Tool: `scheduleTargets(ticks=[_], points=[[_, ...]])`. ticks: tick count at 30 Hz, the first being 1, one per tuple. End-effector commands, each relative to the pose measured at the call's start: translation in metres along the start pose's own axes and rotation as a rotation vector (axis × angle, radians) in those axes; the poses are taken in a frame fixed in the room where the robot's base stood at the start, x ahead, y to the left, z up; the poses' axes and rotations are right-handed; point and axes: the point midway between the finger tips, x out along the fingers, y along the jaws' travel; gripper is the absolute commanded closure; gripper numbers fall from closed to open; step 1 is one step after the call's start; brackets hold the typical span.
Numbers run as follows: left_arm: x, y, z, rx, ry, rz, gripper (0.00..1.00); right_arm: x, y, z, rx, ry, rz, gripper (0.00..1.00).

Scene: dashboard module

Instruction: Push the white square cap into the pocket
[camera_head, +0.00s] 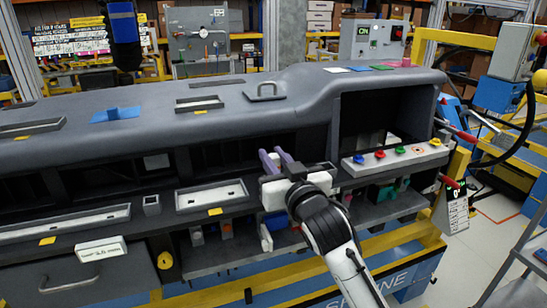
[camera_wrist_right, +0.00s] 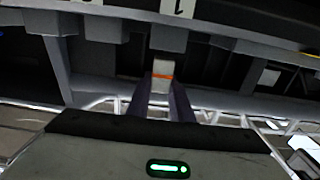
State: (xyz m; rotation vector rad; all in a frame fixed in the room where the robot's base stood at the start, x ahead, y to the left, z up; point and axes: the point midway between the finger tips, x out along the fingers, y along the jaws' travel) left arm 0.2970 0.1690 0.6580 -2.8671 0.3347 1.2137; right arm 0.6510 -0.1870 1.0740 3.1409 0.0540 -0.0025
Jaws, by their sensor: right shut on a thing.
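My right gripper (camera_head: 276,155) is in front of the dashboard's middle opening, its two purple fingers pointing in and slightly up. In the right wrist view, its fingers (camera_wrist_right: 161,98) are shut on a small pale piece with an orange band (camera_wrist_right: 161,78). I cannot tell for certain that this is the white square cap; in the head view it does not show clearly. A small square pocket (camera_head: 151,204) sits on the lower ledge, left of the gripper and apart from it. Whether this is the task's pocket is unclear. My left gripper is not in view.
The grey dashboard (camera_head: 240,128) overhangs the gripper. A long white-floored tray (camera_head: 211,196) lies left of it on the ledge. A white strip with coloured knobs (camera_head: 397,156) is on the right. Flat coloured squares (camera_head: 360,68) lie on top.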

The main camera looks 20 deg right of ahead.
Motion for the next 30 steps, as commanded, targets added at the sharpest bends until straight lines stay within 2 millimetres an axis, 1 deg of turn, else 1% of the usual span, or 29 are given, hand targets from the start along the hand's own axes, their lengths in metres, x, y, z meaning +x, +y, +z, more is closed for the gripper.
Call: scheduleTargets(ticks=[9, 23, 30], points=[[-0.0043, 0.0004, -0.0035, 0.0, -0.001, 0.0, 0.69, 0.0001, 0.0001, -0.0013, 0.001, 0.0, 0.0, 1.0], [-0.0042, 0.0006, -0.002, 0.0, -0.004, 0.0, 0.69, 0.0, 0.0002, -0.0004, 0.0, 0.001, 0.0, 1.0], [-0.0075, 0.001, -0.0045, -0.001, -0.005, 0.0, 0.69, 0.0, 0.0002, -0.0013, 0.0, 0.0, 0.0, 1.0]])
